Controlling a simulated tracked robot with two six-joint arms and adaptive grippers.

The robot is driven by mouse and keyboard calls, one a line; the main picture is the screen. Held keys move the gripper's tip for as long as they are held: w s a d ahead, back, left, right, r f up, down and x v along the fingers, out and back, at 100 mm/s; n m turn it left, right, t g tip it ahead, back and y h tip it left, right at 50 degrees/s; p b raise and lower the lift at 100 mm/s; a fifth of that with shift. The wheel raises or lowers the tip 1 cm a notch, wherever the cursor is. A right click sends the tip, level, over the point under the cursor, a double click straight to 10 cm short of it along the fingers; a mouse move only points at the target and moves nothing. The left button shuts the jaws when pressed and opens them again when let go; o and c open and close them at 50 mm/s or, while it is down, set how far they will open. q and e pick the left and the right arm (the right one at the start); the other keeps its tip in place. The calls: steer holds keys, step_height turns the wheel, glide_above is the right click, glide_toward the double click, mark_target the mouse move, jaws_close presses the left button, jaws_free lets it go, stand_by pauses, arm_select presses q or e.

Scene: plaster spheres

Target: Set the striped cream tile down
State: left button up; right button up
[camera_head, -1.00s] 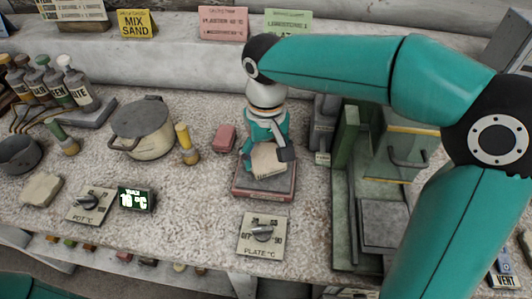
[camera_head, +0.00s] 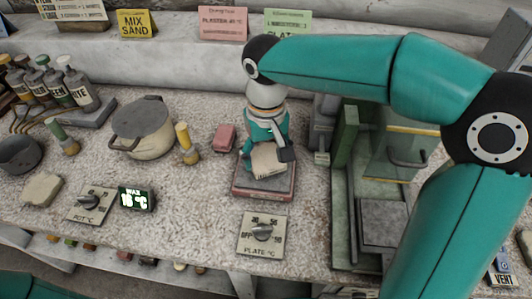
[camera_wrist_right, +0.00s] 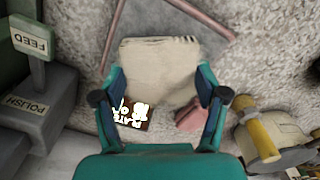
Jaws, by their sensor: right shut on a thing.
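The striped cream tile (camera_head: 268,160) is between the fingers of my right gripper (camera_head: 266,150). In the right wrist view the tile (camera_wrist_right: 160,68) lies flat-looking between the two fingertips (camera_wrist_right: 160,98), with faint stripes near its far edge. Below it in the head view is a square grey plate with a reddish rim (camera_head: 262,196). The tile is over this plate; I cannot tell whether it touches it. My right gripper hides part of the tile and plate. My left gripper is not in view.
A dial marked PLATE (camera_head: 263,234) stands in front of the plate. A pink block (camera_head: 225,138), a yellow-handled brush (camera_head: 187,143) and a lidded pot (camera_head: 142,130) are to the left. A green-framed machine (camera_head: 345,190) stands close on the right.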

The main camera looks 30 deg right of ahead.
steer(key=shift+f+b, duration=0.45)
steer(key=shift+f, duration=0.15)
steer(key=o, duration=1.4)
steer(key=shift+r, duration=0.1)
steer(key=shift+r+p, duration=1.9)
